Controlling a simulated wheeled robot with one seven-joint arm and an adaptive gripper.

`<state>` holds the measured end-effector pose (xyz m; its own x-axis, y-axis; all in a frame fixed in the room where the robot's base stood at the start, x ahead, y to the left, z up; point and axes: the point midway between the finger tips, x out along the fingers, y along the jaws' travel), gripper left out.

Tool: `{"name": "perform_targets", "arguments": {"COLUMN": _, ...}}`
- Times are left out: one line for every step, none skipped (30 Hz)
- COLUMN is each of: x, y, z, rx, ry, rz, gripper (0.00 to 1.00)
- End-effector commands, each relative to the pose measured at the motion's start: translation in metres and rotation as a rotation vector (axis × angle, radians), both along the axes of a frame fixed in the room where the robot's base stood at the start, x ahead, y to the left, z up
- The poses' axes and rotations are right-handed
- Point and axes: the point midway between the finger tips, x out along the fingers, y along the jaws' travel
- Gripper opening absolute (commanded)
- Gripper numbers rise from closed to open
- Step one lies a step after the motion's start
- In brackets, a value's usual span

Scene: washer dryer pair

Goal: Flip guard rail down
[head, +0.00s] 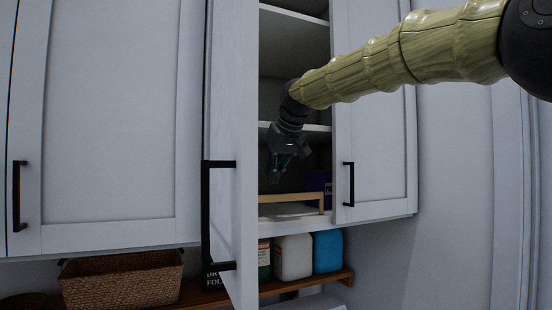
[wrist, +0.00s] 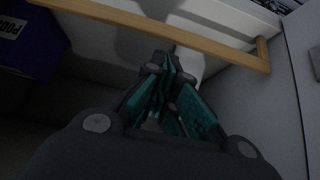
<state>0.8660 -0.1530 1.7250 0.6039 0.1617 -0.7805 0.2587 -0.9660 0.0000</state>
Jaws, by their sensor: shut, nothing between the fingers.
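The guard rail (head: 293,197) is a light wooden bar standing up at the front of the bottom shelf in the open cabinet. In the wrist view the rail (wrist: 150,28) crosses the top of the picture, with a short end piece bent at its right. My gripper (head: 283,178) is inside the cabinet opening, above the rail in the head view. In the wrist view its teal-padded fingers (wrist: 170,68) are together and hold nothing. The fingertips are close to the rail; I cannot tell whether they touch it.
A purple box (head: 317,187) stands behind the rail at the right; it also shows in the wrist view (wrist: 28,38). The open cabinet door (head: 232,130) juts out at the left. A wooden shelf (head: 340,277) below holds a white bottle (head: 293,257), a blue bottle (head: 327,252) and a basket (head: 120,281).

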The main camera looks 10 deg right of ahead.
Motion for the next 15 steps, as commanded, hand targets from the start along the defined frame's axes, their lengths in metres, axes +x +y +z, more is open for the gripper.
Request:
{"name": "perform_targets", "arguments": {"x": 0.005, "y": 0.001, "z": -0.004, "rx": -0.001, "ry": 0.005, "rz": 0.001, "gripper": 0.00}}
{"name": "perform_targets", "arguments": {"x": 0.008, "y": 0.002, "z": -0.008, "rx": 0.000, "ry": 0.004, "rz": 0.001, "gripper": 0.00}}
{"name": "perform_targets", "arguments": {"x": 0.011, "y": 0.003, "z": -0.012, "rx": 0.000, "ry": 0.004, "rz": 0.001, "gripper": 0.00}}
{"name": "perform_targets", "arguments": {"x": 0.013, "y": 0.004, "z": -0.015, "rx": 0.000, "ry": 0.003, "rz": 0.001, "gripper": 0.00}}
{"name": "perform_targets", "arguments": {"x": 0.016, "y": 0.005, "z": -0.018, "rx": 0.000, "ry": 0.003, "rz": 0.001, "gripper": 0.00}}
{"name": "perform_targets", "arguments": {"x": 0.019, "y": 0.005, "z": -0.022, "rx": 0.000, "ry": 0.002, "rz": 0.001, "gripper": 0.00}}
{"name": "perform_targets", "arguments": {"x": 0.021, "y": 0.006, "z": -0.025, "rx": 0.000, "ry": 0.003, "rz": 0.001, "gripper": 0.00}}
{"name": "perform_targets", "arguments": {"x": 0.022, "y": 0.006, "z": -0.028, "rx": 0.000, "ry": 0.004, "rz": 0.001, "gripper": 0.00}}
{"name": "perform_targets", "arguments": {"x": 0.024, "y": 0.007, "z": -0.030, "rx": 0.000, "ry": 0.003, "rz": 0.001, "gripper": 0.00}}
{"name": "perform_targets", "arguments": {"x": 0.026, "y": 0.007, "z": -0.032, "rx": 0.000, "ry": 0.002, "rz": 0.001, "gripper": 0.00}}
{"name": "perform_targets", "arguments": {"x": 0.027, "y": 0.007, "z": -0.033, "rx": 0.000, "ry": 0.001, "rz": 0.001, "gripper": 0.00}}
{"name": "perform_targets", "arguments": {"x": 0.027, "y": 0.008, "z": -0.035, "rx": 0.000, "ry": 0.001, "rz": 0.001, "gripper": 0.00}}
{"name": "perform_targets", "arguments": {"x": 0.028, "y": 0.008, "z": -0.036, "rx": 0.000, "ry": 0.001, "rz": 0.001, "gripper": 0.00}}
{"name": "perform_targets", "arguments": {"x": 0.029, "y": 0.008, "z": -0.037, "rx": 0.000, "ry": 0.001, "rz": 0.001, "gripper": 0.00}}
{"name": "perform_targets", "arguments": {"x": 0.029, "y": 0.008, "z": -0.037, "rx": 0.000, "ry": 0.001, "rz": 0.000, "gripper": 0.00}}
